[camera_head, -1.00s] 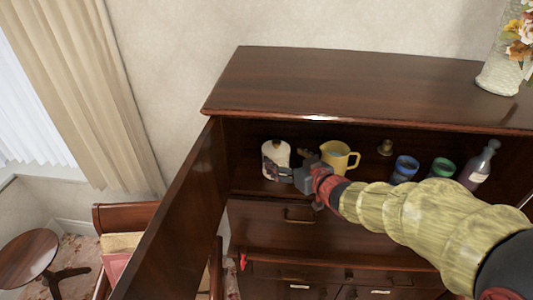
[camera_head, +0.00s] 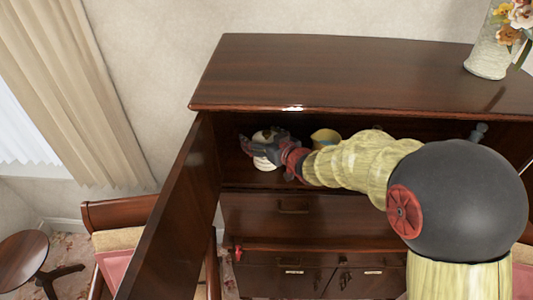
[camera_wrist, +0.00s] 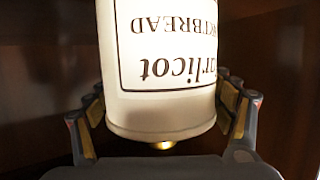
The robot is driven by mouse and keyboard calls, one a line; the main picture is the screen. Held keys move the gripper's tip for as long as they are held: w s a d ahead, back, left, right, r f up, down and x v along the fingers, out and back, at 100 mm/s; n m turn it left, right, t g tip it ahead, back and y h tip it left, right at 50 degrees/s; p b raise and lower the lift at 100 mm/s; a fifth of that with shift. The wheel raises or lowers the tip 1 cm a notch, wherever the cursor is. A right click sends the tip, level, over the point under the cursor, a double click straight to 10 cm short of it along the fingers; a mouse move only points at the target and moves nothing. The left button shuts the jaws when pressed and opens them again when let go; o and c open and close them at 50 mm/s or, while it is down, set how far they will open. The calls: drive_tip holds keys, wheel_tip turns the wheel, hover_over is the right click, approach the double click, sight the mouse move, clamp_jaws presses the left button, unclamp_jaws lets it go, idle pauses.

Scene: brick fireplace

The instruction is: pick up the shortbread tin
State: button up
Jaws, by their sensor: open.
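The shortbread tin (camera_head: 264,164) is a white cylinder on the open cabinet's shelf, close to the left-hand door. In the head view my gripper (camera_head: 258,147) covers the tin's middle. In the wrist view the tin (camera_wrist: 170,85) appears upside down, with black "SHORTBREAD" lettering in a frame. My gripper (camera_wrist: 163,112) is open, with one finger on each side of the tin. A gap shows at the left finger; the right finger is very near the tin, and I cannot tell whether it touches.
A yellow jug (camera_head: 325,136) stands just right of the tin, partly behind my arm. A bottle (camera_head: 479,132) shows farther right. The open cabinet door (camera_head: 180,215) stands close on the left. The cabinet top (camera_head: 340,80) is above, with a flower vase (camera_head: 490,50) at its right.

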drive_tip(key=c, duration=0.3)
drive_tip(key=c, duration=1.4)
drive_tip(key=shift+o, duration=0.2)
